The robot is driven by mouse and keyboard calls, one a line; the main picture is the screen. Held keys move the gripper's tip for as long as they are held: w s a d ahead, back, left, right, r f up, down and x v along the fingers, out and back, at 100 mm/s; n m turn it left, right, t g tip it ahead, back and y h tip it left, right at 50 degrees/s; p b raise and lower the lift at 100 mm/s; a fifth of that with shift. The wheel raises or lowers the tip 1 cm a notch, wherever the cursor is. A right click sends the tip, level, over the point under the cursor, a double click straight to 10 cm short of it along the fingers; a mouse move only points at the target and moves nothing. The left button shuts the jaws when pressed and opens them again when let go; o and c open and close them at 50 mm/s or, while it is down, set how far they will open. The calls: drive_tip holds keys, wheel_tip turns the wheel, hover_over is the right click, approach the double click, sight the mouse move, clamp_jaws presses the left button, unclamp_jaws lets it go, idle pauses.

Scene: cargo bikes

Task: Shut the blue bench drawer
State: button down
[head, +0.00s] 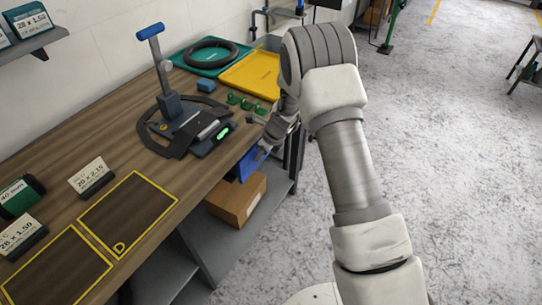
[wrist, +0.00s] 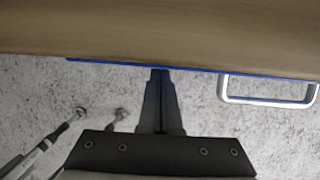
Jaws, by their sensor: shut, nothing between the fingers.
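The blue bench drawer (head: 249,164) shows in the head view as a blue front under the bench edge, partly hidden by my gripper. In the wrist view only a thin blue strip (wrist: 195,69) of it shows along the bench edge, so little of it stands out past the top. Its pale handle (wrist: 268,101) sticks out at the right of that view. My gripper (wrist: 160,72) is shut and empty, its fingertips at the blue front, left of the handle. Whether they touch it I cannot tell. My gripper also shows in the head view (head: 264,150).
A cardboard box (head: 232,204) sits on the grey shelf below the drawer. On the wooden bench top (head: 115,142) stand a dark stand with a blue handle (head: 168,95), a yellow tray (head: 253,88) and a green tray (head: 190,66).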

drive_tip(key=shift+w+a, duration=0.4)
drive_tip(key=shift+a, duration=0.2)
drive_tip(key=shift+r, duration=0.1)
